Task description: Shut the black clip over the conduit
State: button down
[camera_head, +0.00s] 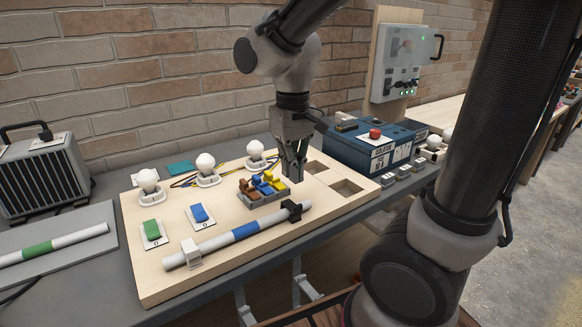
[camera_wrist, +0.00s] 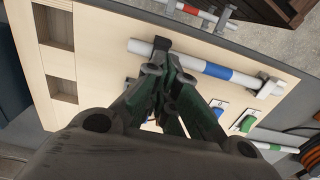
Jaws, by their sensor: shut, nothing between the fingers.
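The conduit (camera_head: 215,244) is a white tube with a blue band, lying along the front of the wooden board. The black clip (camera_head: 293,211) sits at its right end; whether its top is open or shut is too small to tell. In the wrist view the black clip (camera_wrist: 162,44) shows just beyond my fingertips, with the conduit (camera_wrist: 218,71) running right from it. My gripper (camera_head: 293,178) is shut and empty, pointing down above the board, behind and above the black clip. In the wrist view my gripper (camera_wrist: 166,66) hides part of the board.
A white clip (camera_head: 191,254) holds the conduit's left end. A grey block with coloured levers (camera_head: 262,188) stands close left of my gripper. Bulbs (camera_head: 205,163), green (camera_head: 152,228) and blue (camera_head: 199,213) switches share the board (camera_head: 160,283). A blue box (camera_head: 350,150) stands behind right.

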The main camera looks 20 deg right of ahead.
jog(key=shift+r, duration=0.1)
notch_tip(320, 180, up, 6)
jog(key=shift+f, duration=0.1)
dwell(0.9)
dwell(0.4)
jog(key=s+d+m+t, duration=0.2)
jog(key=s+d+t, duration=0.2)
jog(key=s+d, duration=0.6)
jog(key=d, duration=0.2)
jog(key=shift+d+r, duration=0.25)
jog(key=shift+d, duration=0.15)
